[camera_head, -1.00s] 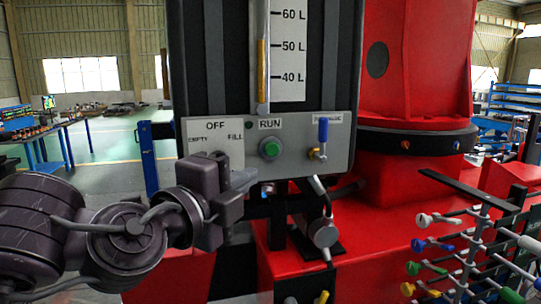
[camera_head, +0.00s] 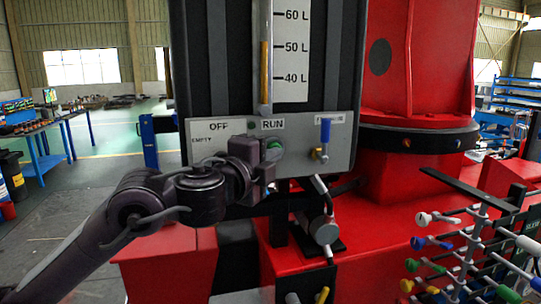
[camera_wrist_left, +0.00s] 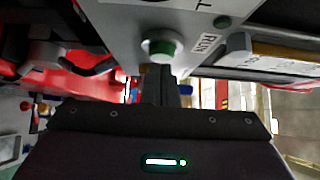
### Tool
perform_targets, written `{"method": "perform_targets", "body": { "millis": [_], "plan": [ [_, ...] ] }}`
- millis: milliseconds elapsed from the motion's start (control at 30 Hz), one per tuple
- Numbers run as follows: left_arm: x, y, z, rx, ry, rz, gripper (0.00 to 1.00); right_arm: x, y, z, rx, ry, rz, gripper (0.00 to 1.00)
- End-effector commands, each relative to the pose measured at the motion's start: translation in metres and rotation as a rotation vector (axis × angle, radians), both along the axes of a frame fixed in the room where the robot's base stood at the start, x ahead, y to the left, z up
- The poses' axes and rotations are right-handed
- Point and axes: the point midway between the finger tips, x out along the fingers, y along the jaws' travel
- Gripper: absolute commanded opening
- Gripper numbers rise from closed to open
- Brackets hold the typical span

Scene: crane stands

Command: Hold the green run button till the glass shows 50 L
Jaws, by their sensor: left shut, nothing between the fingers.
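The green run button (camera_head: 274,146) sits in a pale collar on the grey panel (camera_head: 340,150), under the RUN label. My left gripper (camera_head: 270,165) is shut and empty in front of the panel, just below the button and partly over it. In the left wrist view the closed fingers (camera_wrist_left: 163,85) point at the green button (camera_wrist_left: 162,47); I cannot tell whether they touch it. The glass (camera_head: 265,60) holds a yellow column whose top stands close to the 50 L mark, seemingly slightly above it. My right gripper is not in view.
A blue-handled valve (camera_head: 324,138) stands right of the button. The OFF/EMPTY selector area is partly hidden behind my gripper. Red machinery (camera_head: 410,200) and a rack of coloured levers (camera_head: 460,250) are at the right. A blue workbench (camera_head: 45,145) stands far left.

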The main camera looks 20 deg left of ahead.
Motion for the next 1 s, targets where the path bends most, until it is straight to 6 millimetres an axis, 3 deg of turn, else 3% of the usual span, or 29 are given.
{"method": "perform_targets", "body": {
  "millis": [400, 633, 1000],
  "plan": [
    [0.003, 0.002, -0.001, 0.000, 0.001, -0.001, 0.00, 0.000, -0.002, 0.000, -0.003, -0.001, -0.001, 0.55],
    [0.022, 0.015, -0.001, -0.003, 0.000, 0.002, 0.00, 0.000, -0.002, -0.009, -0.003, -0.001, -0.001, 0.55],
    [0.022, 0.018, 0.002, -0.005, -0.003, 0.010, 0.00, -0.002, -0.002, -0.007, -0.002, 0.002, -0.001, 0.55]
  ]
}}
